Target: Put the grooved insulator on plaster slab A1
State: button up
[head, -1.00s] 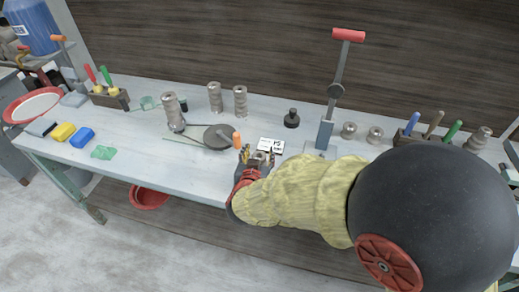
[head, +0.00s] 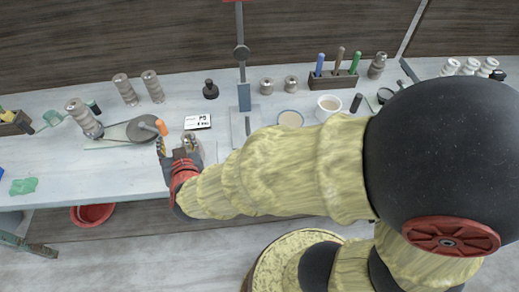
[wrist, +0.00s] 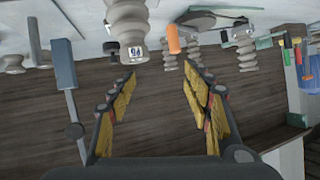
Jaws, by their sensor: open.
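My gripper (head: 178,146) is open over the front of the bench, below the card. In the wrist view its two fingers (wrist: 160,72) are spread, with nothing clasped between them. A ribbed grey-brown insulator (wrist: 127,24) with a small dark-and-white mark stands close beyond the left fingertip in that view, apart from it as far as I can tell. Similar ribbed insulators stand at the back left (head: 124,91) (head: 152,87) and further left (head: 83,118). I cannot tell which is the grooved one. A white card with black print (head: 198,121) lies behind my gripper; its text is unclear, and I cannot make out slab A1.
A round grey disc (head: 143,128) with an orange handle (head: 161,127) lies left of my gripper. A lever press (head: 243,95) rises behind and right. A black-knobbed object (head: 210,90), short insulators (head: 266,87), a tool rack (head: 333,80) and a white cup (head: 328,106) are further back.

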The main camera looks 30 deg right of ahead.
jog(key=s+d+r+n+g+y, duration=0.25)
jog(key=s+r+y, duration=0.2)
jog(key=r, duration=0.45)
jog(key=s+d+g+h, duration=0.4)
jog(key=s+d, duration=1.1)
jog(key=shift+s+d+r+g, duration=0.25)
jog(key=shift+s+d+g, duration=0.1)
jog(key=shift+d, duration=0.05)
jog(key=shift+m, duration=0.25)
